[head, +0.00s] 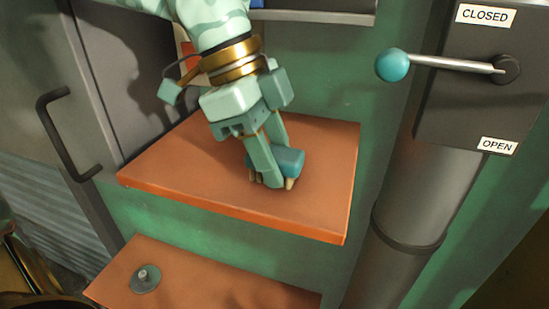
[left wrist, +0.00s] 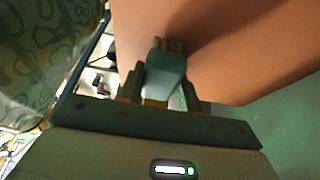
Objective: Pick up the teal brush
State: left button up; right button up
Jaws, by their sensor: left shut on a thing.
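The teal brush (head: 290,161) is at the upper orange shelf (head: 200,195) in the head view, with pale bristle ends low beside my fingertips. My left gripper (head: 272,170) comes down from above and is shut on the brush. In the left wrist view the teal brush (left wrist: 166,72) sits between the fingers of my left gripper (left wrist: 165,92), bristles pointing away. I cannot tell whether the bristles touch the shelf. My right gripper is not in view.
A lower orange shelf (head: 215,285) holds a round grey disc with a knob (head: 145,279). A lever with a teal ball (head: 393,65) stands at upper right, between CLOSED and OPEN labels. A grey pipe (head: 415,205) runs down at the right. A dark door handle (head: 55,135) is at left.

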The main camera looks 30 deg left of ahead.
pick_arm(q)
notch_tip(320, 180, up, 3)
jog(key=shift+f, duration=0.2)
jog(key=s+a+r+b, duration=0.2)
jog(key=s+r+b, duration=0.2)
jog(key=s+r, duration=0.6)
jog(key=s, duration=0.3)
jog(key=shift+s+a+b, duration=0.3)
jog(key=shift+s+a, duration=0.1)
jog(key=shift+o, duration=0.6)
